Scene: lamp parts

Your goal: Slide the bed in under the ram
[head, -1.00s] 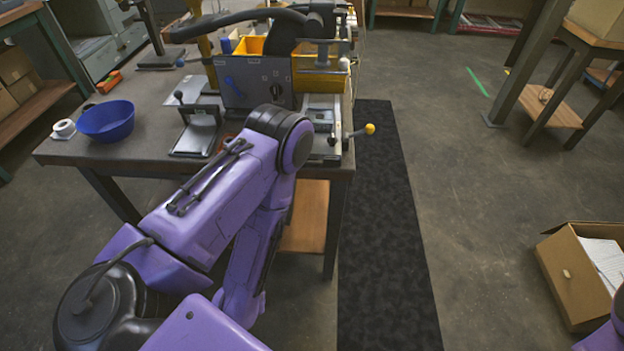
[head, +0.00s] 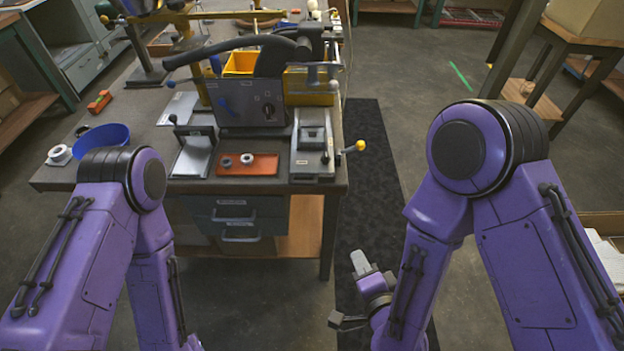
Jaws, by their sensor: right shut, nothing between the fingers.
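A grey slide unit (head: 312,145), which looks like the bed, sits at the bench's front right edge. A lever with a yellow knob (head: 360,145) sticks out from its right side. Above and behind it is an upright tool with a grey crosspiece (head: 318,72), possibly the ram; I cannot tell whether the bed lies under it. My right gripper (head: 360,262) is shut and empty, low in front of the bench and below the bench top, apart from the bed. My left gripper is out of view; only its arm shows at lower left.
The bench (head: 110,110) also holds an orange-red tray (head: 247,165) with small rings, a grey plate stand (head: 195,155), a dark lever machine (head: 250,103), a blue bowl (head: 100,138) and a tape roll (head: 59,154). A dark floor mat (head: 372,150) lies to the right.

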